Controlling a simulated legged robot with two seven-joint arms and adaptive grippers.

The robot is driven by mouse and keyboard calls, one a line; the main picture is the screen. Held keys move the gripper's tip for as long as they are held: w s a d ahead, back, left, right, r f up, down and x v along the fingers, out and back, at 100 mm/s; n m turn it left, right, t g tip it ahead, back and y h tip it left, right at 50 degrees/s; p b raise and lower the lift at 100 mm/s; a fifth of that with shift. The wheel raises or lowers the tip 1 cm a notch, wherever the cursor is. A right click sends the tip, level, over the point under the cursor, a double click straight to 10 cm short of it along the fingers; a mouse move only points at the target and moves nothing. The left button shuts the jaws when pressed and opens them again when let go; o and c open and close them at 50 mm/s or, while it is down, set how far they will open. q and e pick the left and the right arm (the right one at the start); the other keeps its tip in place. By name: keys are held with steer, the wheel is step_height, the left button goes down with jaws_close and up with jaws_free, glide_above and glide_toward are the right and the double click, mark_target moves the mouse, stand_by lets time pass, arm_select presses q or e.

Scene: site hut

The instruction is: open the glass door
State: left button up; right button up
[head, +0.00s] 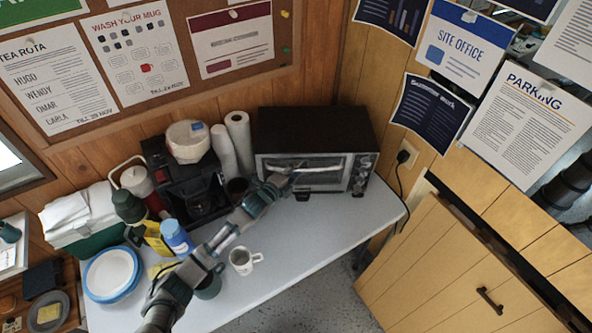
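A black and silver toaster oven (315,132) stands at the back of the table, against the corner. Its glass door (330,178) faces me and looks shut or nearly so; I cannot tell if there is a small gap. A pale handle bar (325,168) runs across the door's upper part. My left arm reaches over the table from the lower left. My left gripper (287,180) is at the left part of the door front, near or touching the handle. It is small here, so I cannot tell whether its fingers are open or closed on the handle. My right gripper is out of view.
A coffee machine (178,178), paper rolls (239,140), a blue-capped bottle (177,238), a white mug (243,261) and plates (112,273) stand around my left arm. The tabletop (325,225) before the oven is clear. A wooden cabinet (450,270) stands at right.

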arm_select(q)
steer(key=shift+d, duration=0.3)
steer(key=c, duration=0.4)
steer(key=shift+d, duration=0.35)
jaws_close()
steer(key=shift+s+d+r, duration=0.1)
steer(key=shift+s+d, duration=0.05)
steer(key=shift+d, duration=0.3)
steer(key=shift+a, duration=0.1)
steer(key=s+d+f+m+t+h+b, duration=0.1)
steer(key=s+f+m+t+b, duration=0.1)
steer(key=s+f+b, duration=0.3)
steer(key=shift+s+f+m+t+h, duration=0.4)
steer(key=shift+s+t, duration=0.1)
steer(key=shift+s, duration=1.85)
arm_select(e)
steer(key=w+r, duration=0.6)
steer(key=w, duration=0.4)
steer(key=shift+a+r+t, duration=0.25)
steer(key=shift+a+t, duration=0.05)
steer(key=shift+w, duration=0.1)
